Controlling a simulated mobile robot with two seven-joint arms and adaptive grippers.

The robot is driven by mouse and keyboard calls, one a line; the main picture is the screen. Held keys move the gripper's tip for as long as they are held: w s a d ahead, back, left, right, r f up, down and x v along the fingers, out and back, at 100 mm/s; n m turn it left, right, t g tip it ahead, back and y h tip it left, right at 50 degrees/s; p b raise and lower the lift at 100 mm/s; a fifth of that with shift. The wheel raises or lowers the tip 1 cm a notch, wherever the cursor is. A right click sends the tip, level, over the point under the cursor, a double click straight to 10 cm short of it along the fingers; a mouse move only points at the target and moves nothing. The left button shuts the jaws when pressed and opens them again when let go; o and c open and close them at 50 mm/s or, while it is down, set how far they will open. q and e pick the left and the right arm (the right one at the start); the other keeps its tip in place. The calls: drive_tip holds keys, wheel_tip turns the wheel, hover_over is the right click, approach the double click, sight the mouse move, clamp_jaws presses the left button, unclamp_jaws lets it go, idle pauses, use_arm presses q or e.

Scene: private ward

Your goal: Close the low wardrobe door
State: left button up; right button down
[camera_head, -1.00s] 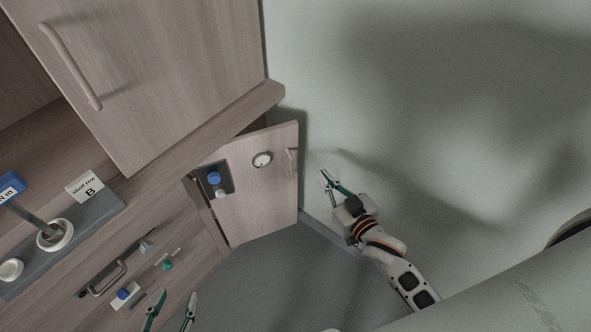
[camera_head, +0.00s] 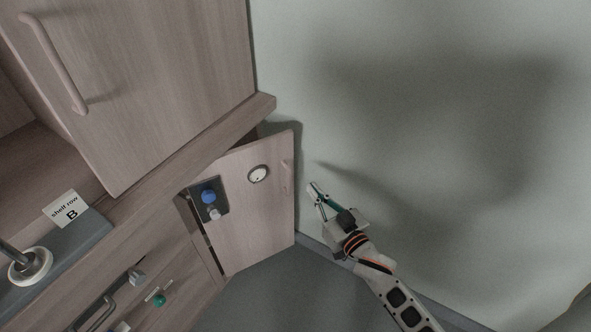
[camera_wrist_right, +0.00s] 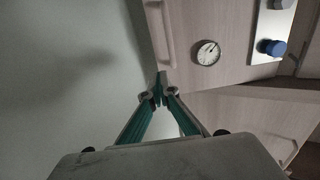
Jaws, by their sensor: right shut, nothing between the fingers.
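The low wardrobe door (camera_head: 255,205) is a pale wood panel standing ajar, with a dark gap along its left side. It carries a vertical handle (camera_head: 287,175) near its right edge, a round white dial (camera_head: 258,174) and a plate with a blue knob (camera_head: 208,196). My right gripper (camera_head: 314,187) is just right of the door's free edge in the head view, shut and empty. In the right wrist view its fingertips (camera_wrist_right: 158,88) meet just below the handle (camera_wrist_right: 163,35); I cannot tell whether they touch the door. My left gripper is out of view.
An upper cabinet door (camera_head: 135,90) with a long handle is above the protruding counter edge (camera_head: 190,150). Drawers (camera_head: 165,275) with small fittings are left of the low door. Pale wall (camera_head: 420,130) and clear grey floor (camera_head: 260,300) lie to the right and below.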

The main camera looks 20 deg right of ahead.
sight(291, 162)
drive_tip(key=w, duration=0.3)
drive_tip(key=w+a+b, duration=0.1)
drive_tip(key=w, duration=0.2)
drive_tip(key=w+b, duration=0.1)
drive_tip(key=w, duration=0.2)
drive_tip(key=shift+a+f, duration=0.3)
drive_tip(key=shift+w+r, duration=0.1)
drive_tip(key=shift+w, duration=0.4)
drive_tip(key=shift+w+r, duration=0.1)
drive_tip(key=shift+r, duration=0.05)
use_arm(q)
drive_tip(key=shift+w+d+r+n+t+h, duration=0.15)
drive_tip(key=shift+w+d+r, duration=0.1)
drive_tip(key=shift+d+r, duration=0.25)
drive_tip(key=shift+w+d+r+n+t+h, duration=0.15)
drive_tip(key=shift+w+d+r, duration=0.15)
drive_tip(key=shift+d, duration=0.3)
